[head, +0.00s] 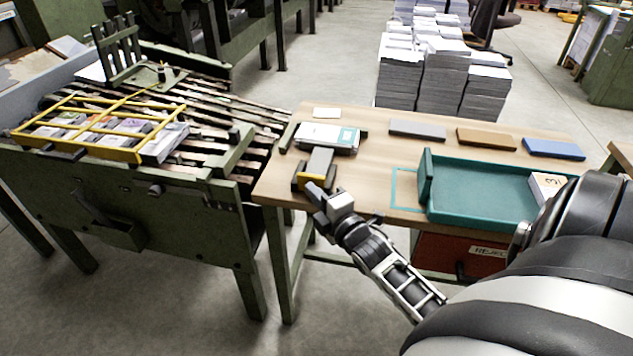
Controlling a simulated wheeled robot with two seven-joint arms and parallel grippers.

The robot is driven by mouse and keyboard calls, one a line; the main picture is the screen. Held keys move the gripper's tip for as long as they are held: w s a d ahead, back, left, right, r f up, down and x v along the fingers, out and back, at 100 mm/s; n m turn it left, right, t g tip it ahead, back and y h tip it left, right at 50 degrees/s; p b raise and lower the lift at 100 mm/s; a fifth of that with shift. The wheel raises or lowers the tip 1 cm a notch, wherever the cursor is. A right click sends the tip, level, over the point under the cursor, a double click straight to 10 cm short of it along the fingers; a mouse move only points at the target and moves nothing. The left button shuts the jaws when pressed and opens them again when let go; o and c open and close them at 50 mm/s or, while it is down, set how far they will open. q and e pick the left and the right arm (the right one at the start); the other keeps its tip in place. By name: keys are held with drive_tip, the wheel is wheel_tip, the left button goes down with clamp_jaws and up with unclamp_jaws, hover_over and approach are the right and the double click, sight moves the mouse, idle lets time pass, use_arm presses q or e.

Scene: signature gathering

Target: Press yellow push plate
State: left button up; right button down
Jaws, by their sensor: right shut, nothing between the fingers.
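The yellow push plate (313,177) is at the front left of the wooden table (380,170), at the near end of a grey slide (320,160) between dark side blocks. A stack of white and teal printed sheets (328,136) lies just behind the slide. My right gripper (313,189) is shut and empty, its tips right at the near side of the yellow plate. I cannot tell whether they touch it. The gripper hides part of the plate's lower front. My left gripper is not in view.
A teal tray (480,172) with a numbered block (546,187) sits at the table's right. Grey (417,130), brown (486,139) and blue (553,149) bars lie along the back. A green machine (130,190) with a yellow frame (100,125) stands close on the left.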

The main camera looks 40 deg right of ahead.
drive_tip(key=shift+s+d+r, duration=0.1)
drive_tip(key=shift+d+r, duration=0.05)
drive_tip(key=shift+r, duration=0.15)
drive_tip(key=s+a+p, duration=0.1)
drive_tip(key=a, duration=0.2)
drive_tip(key=shift+s+f+p, duration=0.1)
drive_tip(key=shift+s+p, duration=0.25)
drive_tip(key=s+a, duration=0.2)
drive_tip(key=s, duration=0.8)
drive_tip(key=shift+s+f, duration=0.2)
